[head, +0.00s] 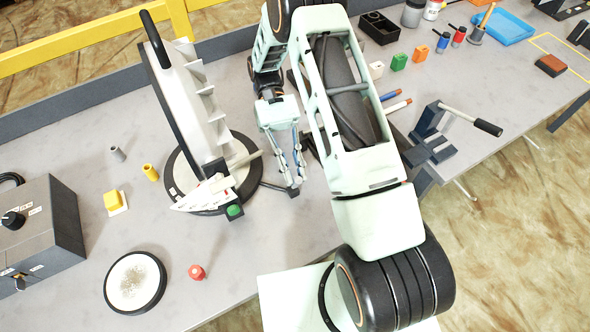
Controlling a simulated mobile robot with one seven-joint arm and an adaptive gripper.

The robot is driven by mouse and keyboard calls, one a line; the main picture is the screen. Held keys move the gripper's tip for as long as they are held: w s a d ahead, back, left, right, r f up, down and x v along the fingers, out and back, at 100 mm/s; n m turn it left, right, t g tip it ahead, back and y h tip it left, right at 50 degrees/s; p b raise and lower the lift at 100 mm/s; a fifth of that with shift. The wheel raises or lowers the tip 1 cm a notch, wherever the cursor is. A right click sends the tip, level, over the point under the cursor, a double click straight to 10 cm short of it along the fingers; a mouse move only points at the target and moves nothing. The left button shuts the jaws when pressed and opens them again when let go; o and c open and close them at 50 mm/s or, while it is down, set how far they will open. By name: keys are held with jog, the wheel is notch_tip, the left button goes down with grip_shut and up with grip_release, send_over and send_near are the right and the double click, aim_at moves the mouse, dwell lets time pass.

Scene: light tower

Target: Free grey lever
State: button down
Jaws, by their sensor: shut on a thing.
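My gripper (296,183) points down beside the light tower (190,100), to the right of its round base. Its two fingers come together at the free end of a thin dark grey lever (272,186) that reaches out from the base's right side, low over the table. The fingers are shut on this lever end. The fingertips partly hide the lever's end, so the exact grip is hard to see. The tower's white body leans up to the left with a black curved rim. A green button (234,211) sits at the front of its base.
A dark control box (40,235), a yellow block (113,201), a round white disc (135,282) and a red knob (197,272) stand left and front. A clamp with a black handle (487,127) stands at right. Small coloured blocks (399,61) sit behind my arm.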

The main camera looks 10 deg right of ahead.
jog(key=c, duration=1.9)
grip_release()
jog(key=shift+c, duration=0.2)
notch_tip(320, 180, up, 10)
